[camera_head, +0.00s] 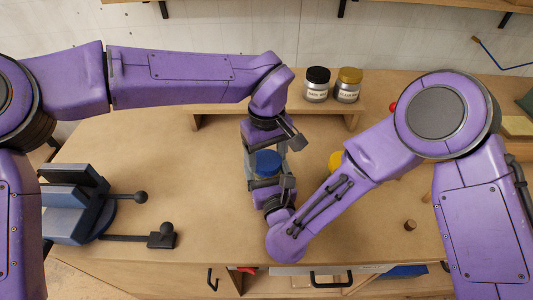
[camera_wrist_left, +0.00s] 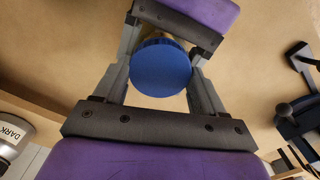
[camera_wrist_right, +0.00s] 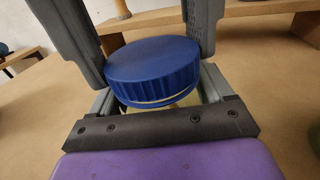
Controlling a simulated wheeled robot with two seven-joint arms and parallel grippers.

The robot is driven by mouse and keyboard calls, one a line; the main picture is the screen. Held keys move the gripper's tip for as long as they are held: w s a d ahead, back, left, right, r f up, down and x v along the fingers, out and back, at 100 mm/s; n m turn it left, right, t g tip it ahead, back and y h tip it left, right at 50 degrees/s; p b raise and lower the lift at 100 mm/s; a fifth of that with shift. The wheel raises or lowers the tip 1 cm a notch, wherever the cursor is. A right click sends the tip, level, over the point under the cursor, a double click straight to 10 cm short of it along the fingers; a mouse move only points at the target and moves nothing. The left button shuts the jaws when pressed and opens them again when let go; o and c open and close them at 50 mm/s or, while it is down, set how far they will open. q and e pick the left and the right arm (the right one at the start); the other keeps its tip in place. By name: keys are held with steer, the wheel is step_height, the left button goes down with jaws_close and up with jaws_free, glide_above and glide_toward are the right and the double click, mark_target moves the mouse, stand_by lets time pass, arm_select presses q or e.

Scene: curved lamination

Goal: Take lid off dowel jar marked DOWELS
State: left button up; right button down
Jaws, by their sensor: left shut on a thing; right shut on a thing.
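The jar with a round ribbed blue lid (camera_head: 266,162) stands on the workbench between my two grippers; its marking is not readable. My left gripper (camera_head: 264,152) comes from the far side, and its fingers are shut on the blue lid, which fills the gap in the left wrist view (camera_wrist_left: 160,68). My right gripper (camera_head: 268,178) comes from the near side and is shut on the pale jar body (camera_wrist_right: 188,103) just under the lid. The lid (camera_wrist_right: 152,62) looks about level over the jar in the right wrist view; whether it is loose is unclear.
A low wooden riser (camera_head: 210,121) at the back carries a black-lidded jar (camera_head: 316,85) and a gold-lidded jar (camera_head: 348,85). A yellow thing (camera_head: 336,161) is half hidden by my right arm. A blue-grey vise (camera_head: 75,210) stands left. A small wooden piece (camera_head: 410,225) lies right.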

arm_select(q)
steer(key=n, duration=0.6)
steer(key=o, duration=1.2)
steer(key=shift+c, duration=0.2)
